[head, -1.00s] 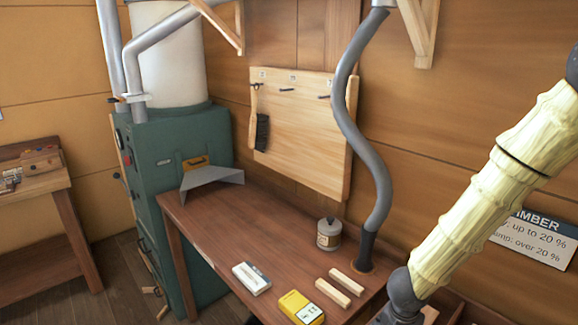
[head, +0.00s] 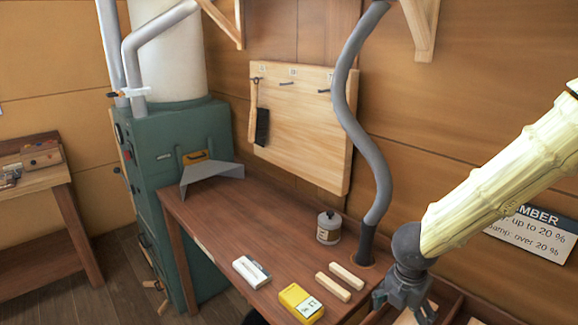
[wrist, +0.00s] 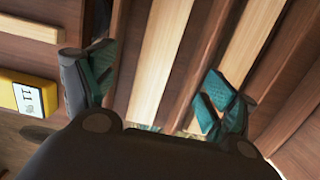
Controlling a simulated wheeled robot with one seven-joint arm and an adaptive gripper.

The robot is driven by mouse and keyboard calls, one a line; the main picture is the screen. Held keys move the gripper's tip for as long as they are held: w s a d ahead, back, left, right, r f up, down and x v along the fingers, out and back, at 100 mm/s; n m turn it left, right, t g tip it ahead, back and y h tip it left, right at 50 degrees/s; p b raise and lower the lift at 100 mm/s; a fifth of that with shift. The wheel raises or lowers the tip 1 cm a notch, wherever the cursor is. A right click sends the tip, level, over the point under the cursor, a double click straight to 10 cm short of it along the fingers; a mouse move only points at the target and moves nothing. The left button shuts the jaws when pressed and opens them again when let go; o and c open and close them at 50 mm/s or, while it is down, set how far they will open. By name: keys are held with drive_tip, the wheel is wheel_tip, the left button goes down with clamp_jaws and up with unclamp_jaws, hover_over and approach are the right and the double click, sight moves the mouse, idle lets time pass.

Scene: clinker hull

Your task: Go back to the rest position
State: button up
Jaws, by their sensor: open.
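My gripper (head: 405,303) hangs at the lower right of the head view, at the end of my pale, cloth-covered arm. In the wrist view my gripper (wrist: 157,88) has its two teal-padded fingers spread wide apart, with nothing between them. Beneath it is a dark wooden tray (head: 455,306) with dividers and light wood strips in it. A light strip (wrist: 163,60) shows beyond the gap between the fingers. How high the gripper is above the strips is hard to tell.
On the bench (head: 225,215) are a yellow meter (head: 301,304), a white device (head: 251,272), two wood pieces (head: 340,282) and a tin (head: 329,228). A grey hose (head: 372,160) rises beside my arm. A green machine (head: 180,165) stands at the left.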

drive_tip(key=f, duration=0.7)
drive_tip(key=w+d+f, duration=0.1)
drive_tip(key=f, duration=0.3)
drive_tip(key=shift+d+f, duration=0.1)
drive_tip(key=shift+w+r+p, duration=0.15)
drive_tip(key=shift+r+p, duration=0.4)
drive_tip(key=shift+p, duration=0.25)
wheel_tip(320, 180, up, 2)
drive_tip(key=shift+r+p, duration=0.1)
drive_tip(key=shift+p, duration=0.9)
drive_tip(key=shift+s+a+r+p, duration=0.1)
drive_tip(key=shift+a+r+p, duration=0.35)
drive_tip(key=shift+r+p, duration=0.3)
drive_tip(key=shift+s+a+r+p, duration=0.1)
drive_tip(key=shift+a+r+p, duration=0.45)
drive_tip(key=shift+r, duration=0.3)
drive_tip(key=shift+s+a+r+p, duration=0.1)
drive_tip(key=shift+a+r+p, duration=0.3)
drive_tip(key=shift+r+p, duration=0.35)
